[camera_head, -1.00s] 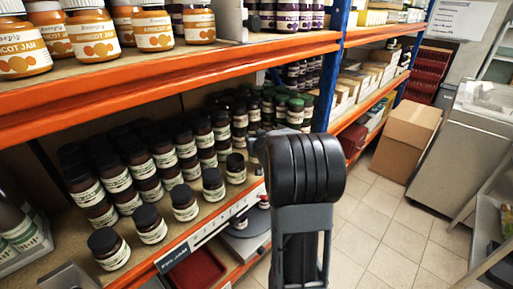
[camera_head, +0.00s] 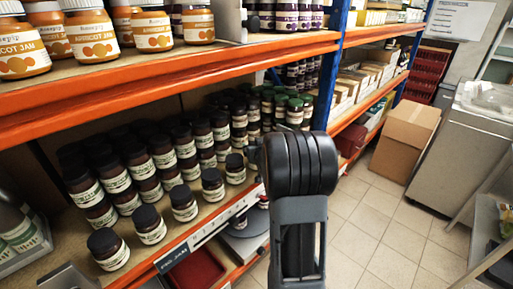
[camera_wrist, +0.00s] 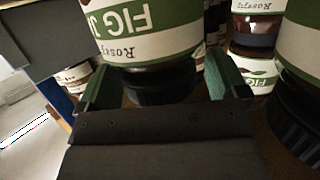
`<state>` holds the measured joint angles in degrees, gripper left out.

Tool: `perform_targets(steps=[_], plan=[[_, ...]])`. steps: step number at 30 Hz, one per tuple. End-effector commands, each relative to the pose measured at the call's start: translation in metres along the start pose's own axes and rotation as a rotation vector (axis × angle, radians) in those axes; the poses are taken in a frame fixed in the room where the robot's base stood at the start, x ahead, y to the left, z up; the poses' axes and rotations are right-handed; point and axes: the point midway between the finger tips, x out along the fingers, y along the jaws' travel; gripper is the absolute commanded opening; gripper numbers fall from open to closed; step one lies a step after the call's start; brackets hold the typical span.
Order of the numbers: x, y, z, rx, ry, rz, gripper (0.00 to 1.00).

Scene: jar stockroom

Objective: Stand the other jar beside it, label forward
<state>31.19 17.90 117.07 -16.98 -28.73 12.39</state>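In the wrist view, upside down, a dark fig jam jar (camera_wrist: 150,45) with a green and white label and black lid (camera_wrist: 160,88) stands between the green-padded fingers of my gripper (camera_wrist: 158,78). A narrow gap shows on each side of the lid, so the fingers look open around it. Another such jar (camera_wrist: 302,45) is close on the right of that view. In the head view my arm hides the gripper. A front row of dark jars (camera_head: 184,203) stands on the shelf, labels facing outward; which one is at my gripper I cannot tell.
Packed dark jars (camera_head: 115,178) fill the shelf behind the front row. The orange shelf edge (camera_head: 205,226) runs along the front. Apricot jam jars (camera_head: 95,36) stand on the shelf above. A cardboard box (camera_head: 408,132) stands on the open tiled floor (camera_head: 375,215).

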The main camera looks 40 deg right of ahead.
Motion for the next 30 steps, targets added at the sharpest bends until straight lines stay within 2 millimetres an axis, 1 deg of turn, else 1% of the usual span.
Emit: perform_targets(steps=[8, 11, 14, 24, 30], plan=[[-0.001, 0.0, -0.003, 0.0, 0.0, 0.0, 0.91], [-0.008, 0.0, -0.002, 0.0, 0.002, 0.0, 0.91], [-0.023, 0.0, -0.001, -0.001, 0.002, 0.0, 0.91], [-0.084, 0.0, -0.002, -0.001, 0.003, 0.0, 0.91], [-0.108, 0.0, -0.002, 0.0, 0.001, -0.001, 0.91]])
